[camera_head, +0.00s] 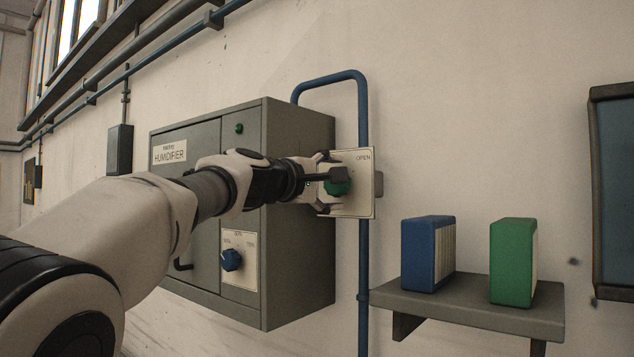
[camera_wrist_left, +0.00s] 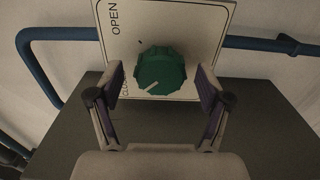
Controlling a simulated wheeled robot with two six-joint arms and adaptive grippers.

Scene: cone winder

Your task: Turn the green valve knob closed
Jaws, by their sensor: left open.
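The green valve knob (camera_wrist_left: 161,71) is on a pale plate (camera_wrist_left: 190,17) in the left wrist view. The plate reads OPEN at the upper left, with a partly hidden label starting CLO below it. A white mark on the knob's lower left lies toward that lower label. My left gripper (camera_wrist_left: 160,84) is open, with one finger on each side of the knob and small gaps visible. In the head view my left gripper (camera_head: 326,186) is at the plate (camera_head: 364,181) and hides much of the knob (camera_head: 338,187). My right gripper is not in view.
A shelf (camera_head: 460,304) at right holds a blue binder (camera_head: 420,255) and a green binder (camera_head: 508,262).

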